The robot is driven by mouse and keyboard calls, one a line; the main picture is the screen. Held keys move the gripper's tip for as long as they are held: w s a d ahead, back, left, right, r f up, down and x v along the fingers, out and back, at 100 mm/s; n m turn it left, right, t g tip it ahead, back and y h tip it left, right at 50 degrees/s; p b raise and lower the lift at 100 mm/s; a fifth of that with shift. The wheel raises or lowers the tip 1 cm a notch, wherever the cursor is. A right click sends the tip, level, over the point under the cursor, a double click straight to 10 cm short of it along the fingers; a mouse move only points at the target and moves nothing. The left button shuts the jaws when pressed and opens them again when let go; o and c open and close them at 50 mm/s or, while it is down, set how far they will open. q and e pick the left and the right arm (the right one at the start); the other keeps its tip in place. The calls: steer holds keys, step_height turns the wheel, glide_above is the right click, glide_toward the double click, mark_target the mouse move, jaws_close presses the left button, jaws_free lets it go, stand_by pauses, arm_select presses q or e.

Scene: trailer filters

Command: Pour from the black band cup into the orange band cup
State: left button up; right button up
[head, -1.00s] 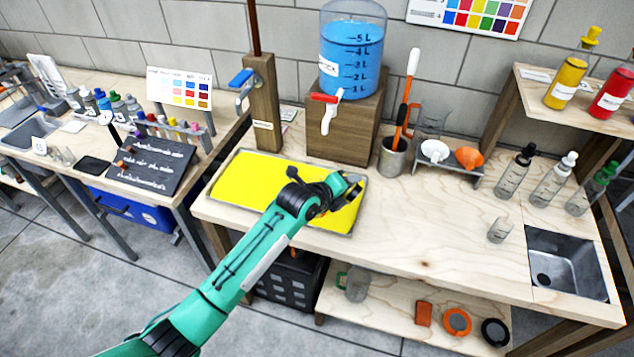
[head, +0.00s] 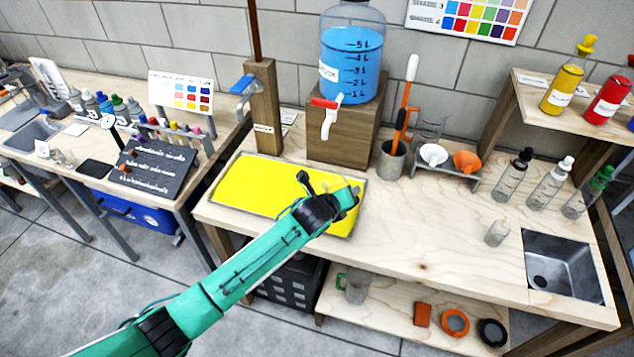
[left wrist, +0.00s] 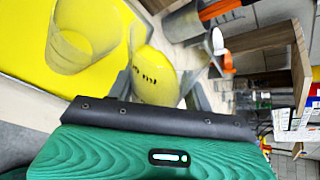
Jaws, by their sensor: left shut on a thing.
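My left gripper (head: 345,196) is over the right part of the yellow tray (head: 250,180), its fingers largely hidden by my wrist. In the left wrist view, a clear vessel with dark markings (left wrist: 155,76) is just beyond the gripper, looks tilted in the picture, and appears held. It looks yellow, but I cannot tell whether that is liquid or the tray seen through it. Another clear cup (left wrist: 85,38) is beside it over the yellow surface. No black or orange band shows on either, so I cannot tell which cup is which. My right gripper is not in view.
Behind the tray stand a wooden block with a blue tank (head: 350,65) and a tool holder (head: 391,160). A funnel rack (head: 447,178), several bottles, a small clear cup (head: 497,233) and a sink (head: 563,268) are to the right. The table's front middle is clear.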

arm_select(q)
steer(key=shift+d+r+m+p, duration=0.1)
steer(key=shift+r+m+p, duration=0.1)
steer(key=shift+m+p, duration=0.15)
steer(key=f, duration=0.1)
steer(key=f+y, duration=0.1)
steer(key=d+f+m+b, duration=0.1)
steer(key=shift+s+t, duration=0.35)
steer(key=shift+t, duration=0.05)
steer(key=shift+d+y, duration=0.1)
steer(key=shift+y, duration=0.2)
steer(key=f+m+t+y, duration=0.1)
steer(key=s+d+f+m+t+y, duration=0.1)
steer(key=m, duration=0.1)
steer(key=shift+d, duration=0.25)
step_height(320, 180, up, 5)
steer(key=p, duration=0.5)
steer(key=shift+s+r+p, duration=0.1)
steer(key=shift+p, duration=0.25)
